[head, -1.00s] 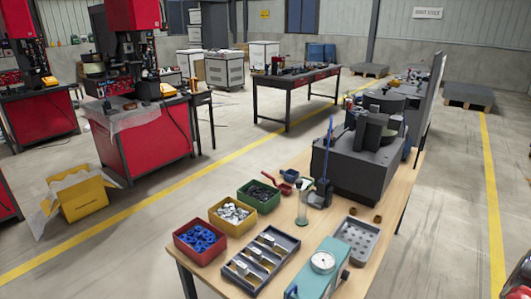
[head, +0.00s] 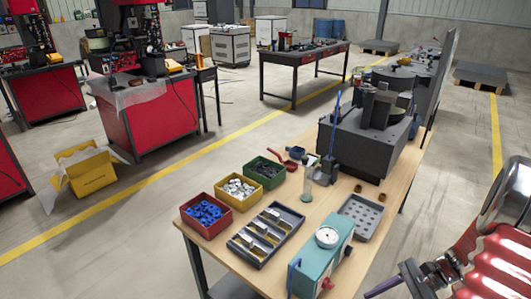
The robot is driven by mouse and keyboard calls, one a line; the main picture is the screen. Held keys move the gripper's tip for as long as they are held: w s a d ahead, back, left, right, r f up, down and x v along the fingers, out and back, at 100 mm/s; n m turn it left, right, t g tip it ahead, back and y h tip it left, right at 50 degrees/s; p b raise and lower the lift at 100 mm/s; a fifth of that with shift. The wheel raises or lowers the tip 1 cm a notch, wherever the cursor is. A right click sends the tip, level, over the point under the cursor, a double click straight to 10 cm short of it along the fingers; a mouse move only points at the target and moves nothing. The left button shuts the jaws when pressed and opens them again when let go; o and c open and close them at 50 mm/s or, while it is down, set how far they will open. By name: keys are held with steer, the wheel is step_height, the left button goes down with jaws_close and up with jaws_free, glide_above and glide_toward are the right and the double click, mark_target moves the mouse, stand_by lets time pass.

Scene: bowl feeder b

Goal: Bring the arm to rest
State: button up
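My arm (head: 492,262), red with a shiny metal joint, comes in at the lower right. The grey metal end of it, seemingly my gripper (head: 408,279), is at the bottom edge, partly cut off. It is right of the teal box with a dial (head: 318,262) and off the workbench's right side in the picture. I cannot make out whether its fingers are open or shut. No held thing shows.
On the wooden workbench (head: 300,214) stand a red bin (head: 207,216), yellow bin (head: 239,191), green bin (head: 264,171), grey divided tray (head: 266,235), perforated tray (head: 361,216) and the dark bowl feeder (head: 365,140). Floor right of the bench is clear.

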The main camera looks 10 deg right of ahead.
steer(key=s+a+r+n+t+h, duration=0.1)
steer(key=a+r+n+h, duration=0.3)
steer(key=a+r+n, duration=0.5)
steer(key=s+a+r+n+t+h, duration=0.2)
steer(key=a+r+n+h, duration=0.3)
steer(key=a+r+n, duration=0.5)
steer(key=a+r+t, duration=0.1)
steer(key=a+r, duration=0.2)
steer(key=r, duration=0.3)
steer(key=shift+r, duration=0.35)
steer(key=shift+c, duration=0.6)
stand_by(1.6)
